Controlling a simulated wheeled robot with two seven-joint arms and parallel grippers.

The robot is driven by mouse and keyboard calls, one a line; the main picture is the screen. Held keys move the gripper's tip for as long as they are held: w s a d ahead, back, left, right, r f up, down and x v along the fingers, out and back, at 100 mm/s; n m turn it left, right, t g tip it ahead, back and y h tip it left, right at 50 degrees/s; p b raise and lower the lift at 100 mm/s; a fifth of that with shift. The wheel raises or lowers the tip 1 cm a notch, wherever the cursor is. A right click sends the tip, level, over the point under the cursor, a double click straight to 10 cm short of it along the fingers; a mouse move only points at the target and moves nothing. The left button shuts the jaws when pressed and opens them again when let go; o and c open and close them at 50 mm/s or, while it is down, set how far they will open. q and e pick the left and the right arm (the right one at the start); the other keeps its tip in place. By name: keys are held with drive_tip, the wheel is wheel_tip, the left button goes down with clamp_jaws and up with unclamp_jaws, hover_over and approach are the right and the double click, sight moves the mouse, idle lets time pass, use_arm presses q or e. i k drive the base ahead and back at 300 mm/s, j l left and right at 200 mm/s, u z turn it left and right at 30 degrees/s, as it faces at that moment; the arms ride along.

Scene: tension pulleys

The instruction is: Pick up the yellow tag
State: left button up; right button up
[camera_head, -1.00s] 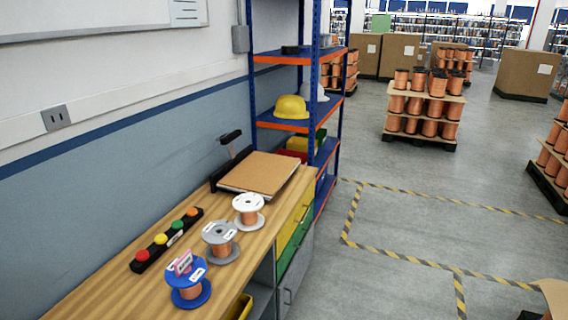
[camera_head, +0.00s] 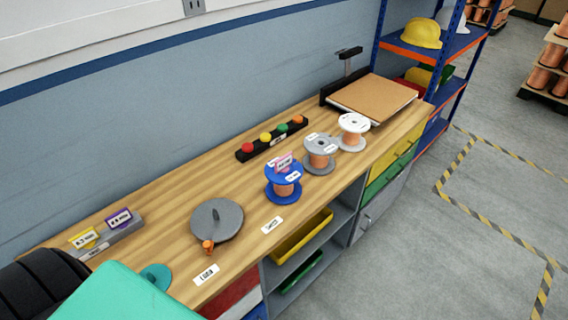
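The yellow tag (camera_head: 84,238) stands in a grey holder (camera_head: 112,236) at the near left end of the wooden workbench. A purple tag (camera_head: 119,218) stands beside it in the same holder. A pink tag (camera_head: 284,162) is on top of the blue spool (camera_head: 284,185). Neither of my grippers is in view.
A grey round plate (camera_head: 216,219) with an orange knob sits mid-bench. Grey (camera_head: 320,154) and white (camera_head: 353,132) spools and a row of coloured buttons (camera_head: 272,139) stand farther along. A teal and black object (camera_head: 115,298) covers the near left corner. Bare bench lies between the holder and the plate.

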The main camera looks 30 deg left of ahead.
sight(86, 239)
drive_tip(key=k+u, duration=0.15)
drive_tip(key=u, duration=2.2)
drive_tip(key=z, duration=1.8)
drive_tip(key=k+j+u, duration=0.55)
drive_tip(key=j, duration=0.25)
